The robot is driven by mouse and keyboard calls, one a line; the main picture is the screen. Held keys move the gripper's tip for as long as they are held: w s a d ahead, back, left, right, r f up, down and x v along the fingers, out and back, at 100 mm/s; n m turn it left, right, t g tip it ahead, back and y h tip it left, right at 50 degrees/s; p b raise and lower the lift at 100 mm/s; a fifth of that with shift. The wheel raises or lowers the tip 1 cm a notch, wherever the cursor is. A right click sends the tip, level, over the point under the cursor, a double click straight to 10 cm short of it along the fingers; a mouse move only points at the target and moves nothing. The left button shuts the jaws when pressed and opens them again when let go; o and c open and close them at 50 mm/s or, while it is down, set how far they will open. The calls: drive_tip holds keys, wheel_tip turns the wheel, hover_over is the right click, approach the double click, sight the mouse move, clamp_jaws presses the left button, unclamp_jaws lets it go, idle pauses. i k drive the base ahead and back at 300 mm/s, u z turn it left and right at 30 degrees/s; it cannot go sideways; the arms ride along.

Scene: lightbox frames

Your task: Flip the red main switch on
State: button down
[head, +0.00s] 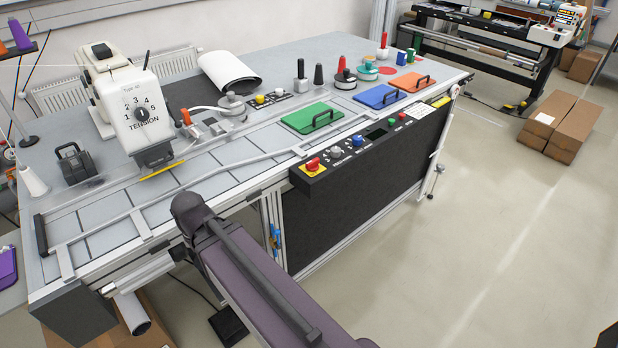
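The red main switch (313,164) is a red rotary knob on a yellow plate. It sits at the left end of a black control panel (345,168) along the front edge of the workbench. The knob is too small to read its position for certain. My arm reaches up from the bottom of the head view, to the left of the switch and apart from it in the picture. My gripper cannot be made out in this view.
A grey knob (336,152), a blue knob (358,140) and a green button (391,122) are right of the switch on the panel. A green plate with a handle (300,119) lies behind it. A sewing machine (130,105) stands at left.

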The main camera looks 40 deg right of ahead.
sight(312, 165)
drive_tip(key=u, duration=0.05)
drive_tip(key=k, duration=2.05)
drive_tip(key=z, duration=0.65)
drive_tip(key=i, duration=1)
drive_tip(key=z, duration=0.05)
